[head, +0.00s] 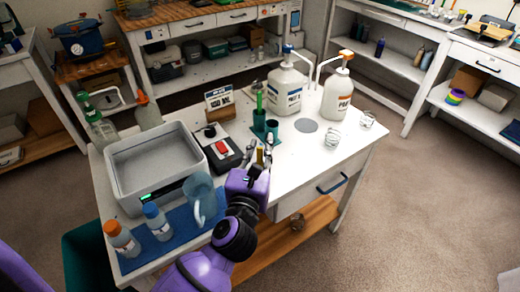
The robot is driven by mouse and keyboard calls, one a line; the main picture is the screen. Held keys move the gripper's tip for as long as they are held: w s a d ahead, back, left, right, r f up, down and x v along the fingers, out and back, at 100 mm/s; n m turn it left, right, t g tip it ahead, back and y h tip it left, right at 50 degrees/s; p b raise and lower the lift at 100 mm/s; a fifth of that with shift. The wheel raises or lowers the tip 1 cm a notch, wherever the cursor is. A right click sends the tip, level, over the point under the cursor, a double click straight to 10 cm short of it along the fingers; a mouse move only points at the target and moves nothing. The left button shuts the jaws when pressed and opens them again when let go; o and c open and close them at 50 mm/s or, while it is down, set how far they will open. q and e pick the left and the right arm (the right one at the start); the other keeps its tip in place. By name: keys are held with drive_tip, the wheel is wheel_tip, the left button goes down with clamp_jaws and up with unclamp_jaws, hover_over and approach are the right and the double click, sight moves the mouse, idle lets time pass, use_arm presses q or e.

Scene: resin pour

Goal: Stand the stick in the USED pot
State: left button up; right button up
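A short tan, stick-like piece (260,156) shows between the fingers of my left gripper (260,152), over the front of the white table. It is too small to tell whether the fingers are closed on it. Just beyond stand two dark green pots close together. The left pot (259,122) has a green upright piece (257,95) in it or just behind it. The right pot (271,128) is shorter, with a dark mouth. I cannot read a USED label on either. My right gripper is not in view.
Two pump bottles (286,90) (336,95) stand behind. Clear cups (332,138) sit right; the front right tabletop is clear.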

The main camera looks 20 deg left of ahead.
use_arm(q)
drive_tip(key=shift+o, duration=0.6)
drive_tip(key=s+d, duration=0.1)
drive_tip(key=s, duration=1.1)
drive_tip(key=shift+d, duration=0.3)
drive_tip(key=s+d+f+m+g+h+p, duration=0.1)
drive_tip(key=s+d+f+m+h, duration=0.3)
drive_tip(key=m, duration=1)
drive_tip(key=s+d+f+m+g+h+p, duration=0.1)
drive_tip(key=d+f+m+g+h+p, duration=0.15)
drive_tip(key=f+m, duration=0.75)
drive_tip(key=s+a+f+m+g+y+p, duration=0.2)
drive_tip(key=s+a+f+m, duration=0.3)
drive_tip(key=s+m, duration=0.2)
drive_tip(key=s+a+f+m+g+y+p, duration=0.1)
drive_tip(key=s+a+f+m, duration=0.4)
drive_tip(key=s, duration=0.6)
drive_tip(key=a+m+g+y, duration=0.1)
drive_tip(key=g, duration=0.1)
drive_tip(key=shift+m+g+p, duration=0.35)
drive_tip(key=shift+m, duration=0.05)
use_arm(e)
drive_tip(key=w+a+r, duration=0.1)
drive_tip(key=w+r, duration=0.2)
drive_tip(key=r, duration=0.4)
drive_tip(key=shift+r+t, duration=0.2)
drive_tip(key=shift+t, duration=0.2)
